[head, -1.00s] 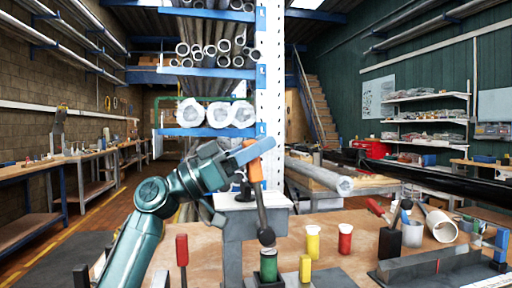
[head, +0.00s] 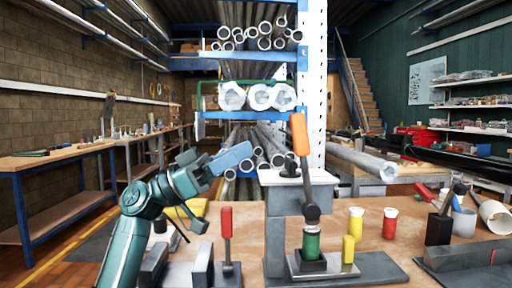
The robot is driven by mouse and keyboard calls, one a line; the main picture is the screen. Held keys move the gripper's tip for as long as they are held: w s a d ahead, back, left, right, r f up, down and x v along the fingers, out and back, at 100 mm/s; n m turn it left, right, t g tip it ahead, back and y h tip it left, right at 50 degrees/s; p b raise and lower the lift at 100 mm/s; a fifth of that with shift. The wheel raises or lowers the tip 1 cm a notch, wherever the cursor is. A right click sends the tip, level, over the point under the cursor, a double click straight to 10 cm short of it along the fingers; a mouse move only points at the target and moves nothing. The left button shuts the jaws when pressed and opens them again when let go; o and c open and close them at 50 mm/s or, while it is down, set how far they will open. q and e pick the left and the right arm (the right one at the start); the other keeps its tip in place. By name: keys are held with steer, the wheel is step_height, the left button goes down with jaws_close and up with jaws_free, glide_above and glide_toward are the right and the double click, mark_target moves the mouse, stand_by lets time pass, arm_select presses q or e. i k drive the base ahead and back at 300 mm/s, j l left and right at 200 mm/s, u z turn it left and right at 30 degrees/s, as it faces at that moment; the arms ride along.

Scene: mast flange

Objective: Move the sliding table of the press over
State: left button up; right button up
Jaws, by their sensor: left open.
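The press (head: 278,215) is a grey column on a bench. Its lever has an orange handle (head: 299,134) pointing up and a dark rod ending in a round knob just above a green cylinder (head: 311,244). The cylinder stands in a dark square holder on a grey base plate (head: 365,272); I cannot tell which part is the sliding table. A yellow block (head: 348,249) stands upright beside the cylinder. My left gripper (head: 240,157) is open and empty, left of the orange handle and apart from it. My right gripper is not in view.
A red-handled clamp (head: 226,222) and grey blocks stand left of the press, near my left arm. Yellow (head: 355,224) and red (head: 390,223) pots stand to its right, then a black holder (head: 439,229) and a grey channel (head: 465,255). Some bench between is clear.

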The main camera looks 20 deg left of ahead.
mark_target(338, 265)
steer(key=k, duration=1)
